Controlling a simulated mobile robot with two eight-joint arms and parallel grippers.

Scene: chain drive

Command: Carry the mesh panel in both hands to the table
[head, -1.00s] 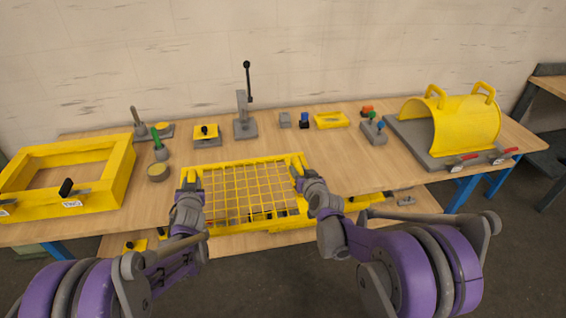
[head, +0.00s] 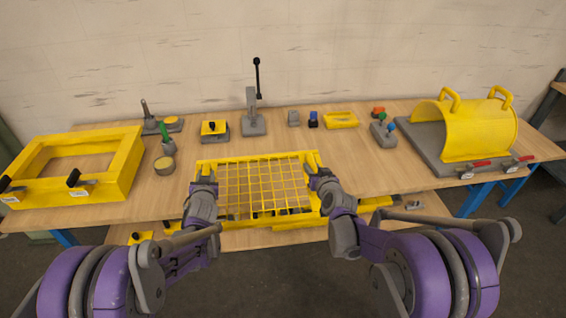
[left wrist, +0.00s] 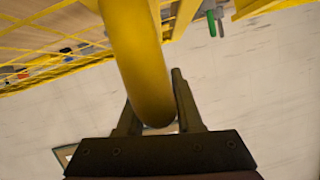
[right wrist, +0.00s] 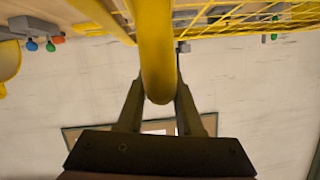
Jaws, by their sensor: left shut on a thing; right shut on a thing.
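The yellow mesh panel (head: 265,188) is a rectangular frame with a wire grid. It is held in front of the table's (head: 330,168) front edge, with its far edge overlapping the tabletop in the head view. My left gripper (head: 205,172) is shut on the yellow bar handle (left wrist: 140,60) at its left side. My right gripper (head: 317,170) is shut on the matching handle (right wrist: 155,55) at its right side. Both wrist views show the fingers on either side of a thick yellow bar. Whether the panel touches the table cannot be told.
A yellow open frame (head: 120,170) with clamps stands at the left. A curved yellow guard (head: 462,130) on a grey plate is at the right. A lever press (head: 253,120) and several small parts line the back. A lower shelf (head: 290,237) holds parts.

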